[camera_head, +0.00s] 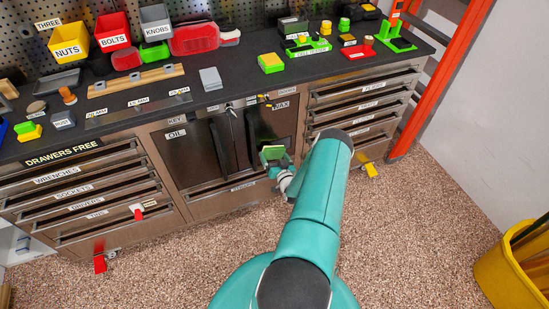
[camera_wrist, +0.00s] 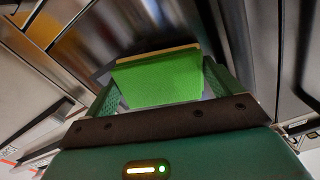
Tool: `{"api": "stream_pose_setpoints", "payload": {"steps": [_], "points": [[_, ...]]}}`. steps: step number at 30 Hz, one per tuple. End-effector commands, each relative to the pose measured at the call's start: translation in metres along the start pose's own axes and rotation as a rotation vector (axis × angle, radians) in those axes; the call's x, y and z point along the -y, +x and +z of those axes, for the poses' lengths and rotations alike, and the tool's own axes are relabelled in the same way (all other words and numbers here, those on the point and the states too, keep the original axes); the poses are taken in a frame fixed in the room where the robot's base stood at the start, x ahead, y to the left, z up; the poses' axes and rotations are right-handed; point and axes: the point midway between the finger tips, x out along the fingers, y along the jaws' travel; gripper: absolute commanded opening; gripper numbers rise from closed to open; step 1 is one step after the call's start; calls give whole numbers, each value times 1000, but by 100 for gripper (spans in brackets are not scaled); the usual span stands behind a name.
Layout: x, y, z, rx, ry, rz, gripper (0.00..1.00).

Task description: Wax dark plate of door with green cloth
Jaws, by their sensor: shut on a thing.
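My gripper (camera_head: 274,157) is in front of the right cabinet door, low on its dark plate (camera_head: 279,121). A "WAX" label sits above that plate. In the wrist view my gripper (camera_wrist: 160,85) is shut on the green cloth (camera_wrist: 158,80), a folded pad with a thin tan far edge. The cloth also shows small in the head view (camera_head: 273,152), partly hidden by my gripper. The shiny dark plate lies beyond the cloth in the wrist view (camera_wrist: 115,30). I cannot tell whether the cloth touches it.
The left door's dark plate (camera_head: 190,152), labelled "OIL", is beside it, with dark handles between the doors. Labelled drawers flank both sides. The dark worktop (camera_head: 235,72) above holds bins, pads and tools. A yellow bin (camera_head: 505,275) stands at right. The speckled floor in front is mostly clear.

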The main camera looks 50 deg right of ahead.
Motion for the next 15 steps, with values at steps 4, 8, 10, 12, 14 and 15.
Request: {"api": "stream_pose_setpoints", "payload": {"steps": [4,8,10,12,14,15], "points": [[0,3,0,-1,0,0,72],[0,5,0,0,0,0,72],[0,7,0,0,0,0,72],[0,8,0,0,0,0,72],[0,9,0,1,0,0,72],[0,10,0,1,0,0,72]]}}
